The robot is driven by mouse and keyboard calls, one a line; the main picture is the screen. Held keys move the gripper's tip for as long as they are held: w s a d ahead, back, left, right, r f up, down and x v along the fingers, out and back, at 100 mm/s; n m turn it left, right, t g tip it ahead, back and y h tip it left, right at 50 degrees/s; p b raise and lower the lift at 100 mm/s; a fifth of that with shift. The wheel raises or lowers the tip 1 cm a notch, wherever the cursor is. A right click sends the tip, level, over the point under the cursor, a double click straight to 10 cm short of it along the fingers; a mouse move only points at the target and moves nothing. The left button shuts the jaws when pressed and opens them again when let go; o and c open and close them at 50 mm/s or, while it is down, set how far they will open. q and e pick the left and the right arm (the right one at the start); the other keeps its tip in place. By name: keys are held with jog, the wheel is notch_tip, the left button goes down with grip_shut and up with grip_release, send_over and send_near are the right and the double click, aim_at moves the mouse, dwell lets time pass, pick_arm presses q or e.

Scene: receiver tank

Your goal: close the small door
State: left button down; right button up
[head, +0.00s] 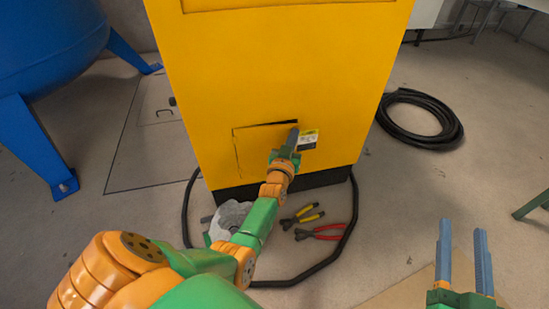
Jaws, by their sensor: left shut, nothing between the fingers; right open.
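The small door (262,149) is a yellow panel low on the front of the yellow cabinet (270,70). A dark gap shows along its top edge and a thinner line along its left edge, so it looks slightly ajar. My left gripper (294,134) is shut and empty, with its fingertips at the upper right of the door, beside a small label (308,139). I cannot tell whether it touches the door. My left forearm and gripper hide the door's lower right part. My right gripper (463,240) is open and empty, away from the cabinet at the lower right.
Yellow-handled pliers (303,216) and red-handled pliers (320,232) lie on the floor before the cabinet, with a grey cloth-like item (229,217). A black hose (335,252) loops around them. A coiled hose (421,115) lies right. A blue tank (45,45) stands left.

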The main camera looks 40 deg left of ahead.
notch_tip(320, 180, up, 7)
jog(key=s+t+y+b, duration=0.1)
jog(key=t+y, duration=0.1)
jog(key=t, duration=0.2)
jog(key=shift+s+a, duration=0.4)
jog(key=shift+a, duration=0.05)
jog(key=shift+r+n, duration=0.1)
jog(key=shift+n, duration=0.2)
